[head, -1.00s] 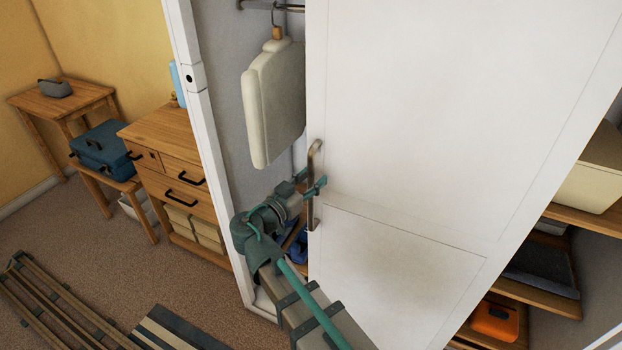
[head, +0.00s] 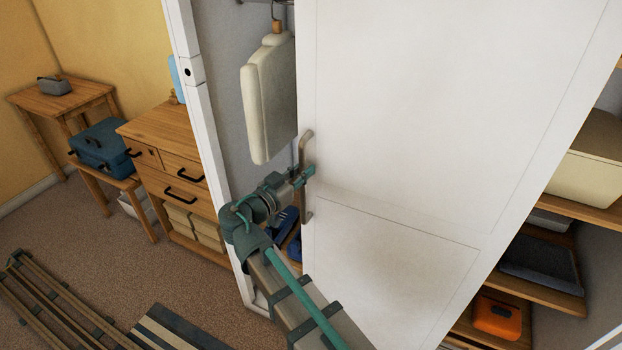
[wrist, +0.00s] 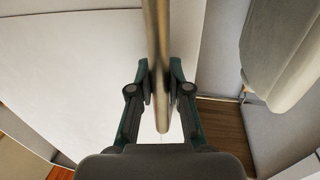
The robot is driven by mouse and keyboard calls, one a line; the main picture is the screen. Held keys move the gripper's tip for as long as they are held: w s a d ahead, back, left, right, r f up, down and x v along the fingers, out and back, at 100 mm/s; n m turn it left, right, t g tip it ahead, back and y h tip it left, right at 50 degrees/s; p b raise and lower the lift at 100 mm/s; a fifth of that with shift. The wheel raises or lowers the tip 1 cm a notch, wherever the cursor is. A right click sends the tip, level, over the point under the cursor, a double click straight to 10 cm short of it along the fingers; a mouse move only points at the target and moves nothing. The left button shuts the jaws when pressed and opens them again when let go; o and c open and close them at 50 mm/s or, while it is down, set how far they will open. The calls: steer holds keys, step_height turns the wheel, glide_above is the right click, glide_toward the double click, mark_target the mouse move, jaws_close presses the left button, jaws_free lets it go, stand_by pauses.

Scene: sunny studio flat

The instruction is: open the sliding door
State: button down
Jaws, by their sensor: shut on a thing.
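The white sliding door (head: 400,110) stands across the middle of the wardrobe in the head view, with openings showing on both its left and right. Its metal bar handle (head: 306,150) is upright near the door's left edge. My gripper (head: 308,174) is at the middle of the handle. In the wrist view the handle (wrist: 158,50) runs between the two fingers of my gripper (wrist: 160,85), which is shut on it. The door face (wrist: 80,80) fills the left of the wrist view.
A pale hanging garment (head: 268,100) is in the left opening, close to the door edge. Shelves on the right hold a cream box (head: 588,165) and an orange case (head: 497,317). A wooden drawer unit (head: 170,160) stands left of the white frame post (head: 205,130).

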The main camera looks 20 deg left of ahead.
steer(key=w+a+b, duration=0.2)
steer(key=a+b, duration=0.8)
steer(key=a, duration=0.7)
steer(key=shift+w, duration=0.4)
steer(key=c, duration=1.1)
jaws_free()
steer(key=shift+s, duration=0.1)
steer(key=v, duration=1.2)
steer(key=shift+d, duration=0.1)
